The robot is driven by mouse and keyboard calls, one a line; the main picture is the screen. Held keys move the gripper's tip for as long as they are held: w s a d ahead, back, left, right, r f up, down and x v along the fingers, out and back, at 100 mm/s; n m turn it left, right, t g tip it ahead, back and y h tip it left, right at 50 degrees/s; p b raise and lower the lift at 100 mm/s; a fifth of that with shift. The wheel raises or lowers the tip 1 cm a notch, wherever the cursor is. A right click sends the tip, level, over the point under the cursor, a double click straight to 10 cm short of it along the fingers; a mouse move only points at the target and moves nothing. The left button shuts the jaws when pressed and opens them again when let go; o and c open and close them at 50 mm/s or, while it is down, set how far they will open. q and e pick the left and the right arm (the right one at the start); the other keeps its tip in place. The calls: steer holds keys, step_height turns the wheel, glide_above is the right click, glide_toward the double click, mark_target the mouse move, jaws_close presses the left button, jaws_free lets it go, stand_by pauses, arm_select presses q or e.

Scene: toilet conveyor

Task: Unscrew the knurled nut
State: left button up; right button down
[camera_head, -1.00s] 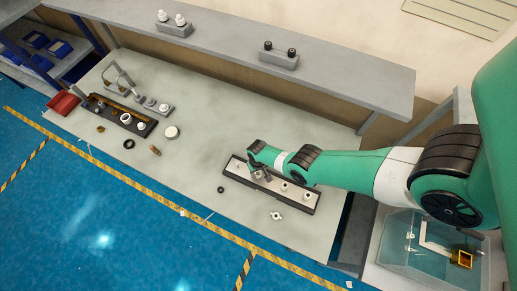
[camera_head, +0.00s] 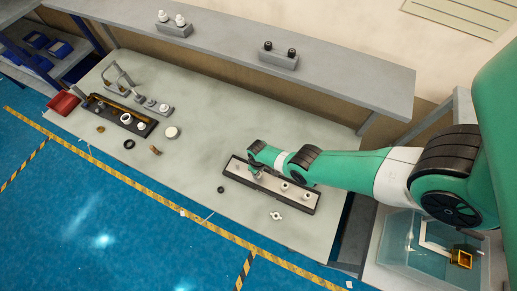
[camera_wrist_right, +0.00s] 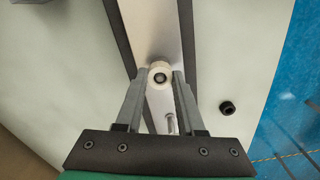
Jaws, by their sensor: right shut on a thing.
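My right gripper (camera_wrist_right: 159,84) points down over the fixture with the grey plate (camera_head: 295,202) and dark edges. Its two grey fingers are shut on a round cream nut (camera_wrist_right: 159,74) with a dark hole in its centre, one finger on each side. The nut sits on the plate; its knurling is too small to make out, and I cannot tell how far it is threaded on. In the head view my right gripper (camera_head: 257,172) mostly hides the nut. My left gripper is not in view.
A black ring (camera_head: 221,189) lies left of the fixture and a small white part (camera_head: 277,216) in front of it. A second fixture (camera_head: 104,112) with several parts stands at the table's left. A shelf (camera_head: 240,50) runs behind. The middle of the table is clear.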

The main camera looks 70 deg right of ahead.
steer(key=n, duration=0.5)
stand_by(0.3)
steer(key=n, duration=0.5)
steer(key=n, duration=0.5)
